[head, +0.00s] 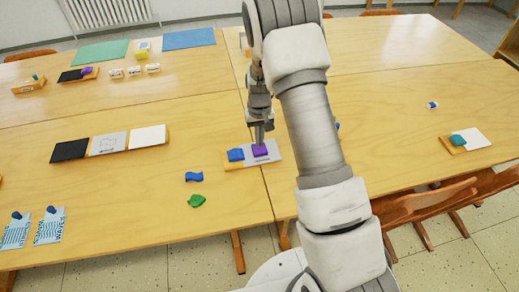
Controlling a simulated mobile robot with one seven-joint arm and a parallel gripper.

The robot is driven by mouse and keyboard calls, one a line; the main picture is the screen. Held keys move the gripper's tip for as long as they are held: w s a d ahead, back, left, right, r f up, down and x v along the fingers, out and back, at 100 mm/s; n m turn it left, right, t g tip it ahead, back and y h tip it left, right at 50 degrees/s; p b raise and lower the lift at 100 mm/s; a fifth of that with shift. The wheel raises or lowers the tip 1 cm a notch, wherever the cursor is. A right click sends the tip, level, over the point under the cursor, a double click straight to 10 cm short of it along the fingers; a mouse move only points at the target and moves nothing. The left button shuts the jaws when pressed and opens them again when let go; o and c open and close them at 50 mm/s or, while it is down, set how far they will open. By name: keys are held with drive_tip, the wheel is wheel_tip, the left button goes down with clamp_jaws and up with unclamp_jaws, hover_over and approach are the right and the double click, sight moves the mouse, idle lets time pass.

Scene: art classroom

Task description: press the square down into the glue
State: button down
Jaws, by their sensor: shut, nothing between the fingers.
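A purple square piece (260,151) lies on a small light board (246,162) near the front edge of the table, at the centre of the view. A blue piece (236,155) lies to its left on the same board. My gripper (259,138) points straight down, shut and empty, with its tips right at or just above the purple square. I cannot tell whether they touch it. No glue can be made out.
Loose blue (194,176) and green (196,200) pieces lie front left of the board. A tray with black, grey and white panels (108,143) stands further left. My arm hides part of the table to the right.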

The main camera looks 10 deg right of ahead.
drive_tip(key=shift+f+b, duration=0.65)
drive_tip(key=shift+f, duration=0.25)
idle(1.5)
drive_tip(key=shift+r, duration=0.1)
drive_tip(key=shift+r+p, duration=2.05)
drive_tip(key=shift+r, duration=1.4)
